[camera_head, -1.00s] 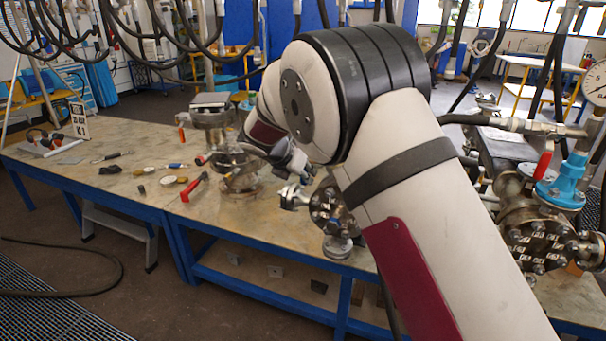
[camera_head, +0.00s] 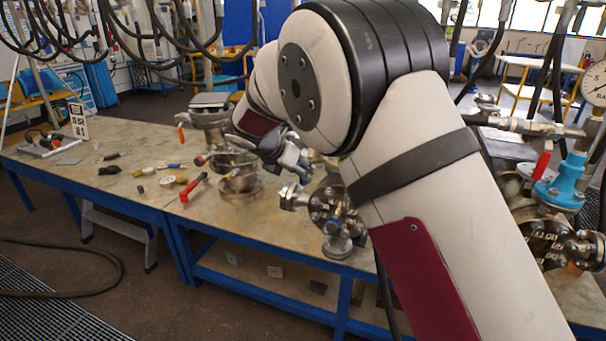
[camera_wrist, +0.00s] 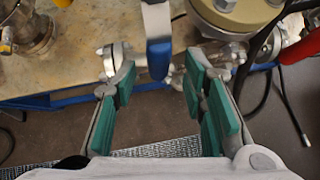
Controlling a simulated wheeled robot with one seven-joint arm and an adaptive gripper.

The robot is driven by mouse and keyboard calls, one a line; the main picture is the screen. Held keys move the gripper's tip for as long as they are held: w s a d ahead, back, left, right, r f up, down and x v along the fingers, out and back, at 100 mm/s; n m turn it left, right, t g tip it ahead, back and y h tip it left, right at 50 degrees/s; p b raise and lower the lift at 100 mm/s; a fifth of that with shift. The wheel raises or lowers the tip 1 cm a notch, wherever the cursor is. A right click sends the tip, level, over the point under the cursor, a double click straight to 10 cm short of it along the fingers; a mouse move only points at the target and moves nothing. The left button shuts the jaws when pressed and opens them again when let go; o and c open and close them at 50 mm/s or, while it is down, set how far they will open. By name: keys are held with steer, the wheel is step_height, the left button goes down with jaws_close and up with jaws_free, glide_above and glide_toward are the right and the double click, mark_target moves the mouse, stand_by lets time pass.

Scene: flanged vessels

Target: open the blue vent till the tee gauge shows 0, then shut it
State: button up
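The blue vent handle (camera_wrist: 158,57) stands in the wrist view, a flat upright blue lever on a small metal valve. My gripper (camera_wrist: 160,78) is open, with one green-padded finger on each side of the handle's line. The handle appears beyond the fingertips or just between them; I cannot tell how deep, and I see no clear contact. In the head view my arm hides much of the vessel around the vent. A round white gauge (camera_head: 594,84) stands at the right edge, partly cut off; its needle is too small to read surely.
A flanged metal vessel (camera_head: 328,206) stands at the bench's front edge. A red handle (camera_wrist: 301,46) is right of the gripper in the wrist view. A blue valve body (camera_head: 562,185) stands below the gauge. Loose tools lie on the bench (camera_head: 115,140) at left.

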steer(key=v, duration=0.8)
steer(key=s+d+r+m+g+y, duration=0.1)
steer(key=s+d+r+m, duration=0.3)
steer(key=s+d+m, duration=0.4)
steer(key=s+d+r+m+g+y, duration=0.1)
steer(key=s+d+r+m+g, duration=0.1)
steer(key=s+d+r+m, duration=0.65)
steer(key=s+d+f+m+y, duration=0.1)
steer(key=s+d+f+m, duration=0.2)
steer(key=s, duration=0.4)
steer(key=s+d+f+m+y, duration=0.1)
steer(key=s+d+f+m, duration=0.2)
steer(key=s+m, duration=0.3)
steer(key=s+d+f+m, duration=0.3)
steer(key=s+m, duration=0.1)
steer(key=s, duration=0.6)
steer(key=shift+y, duration=0.4)
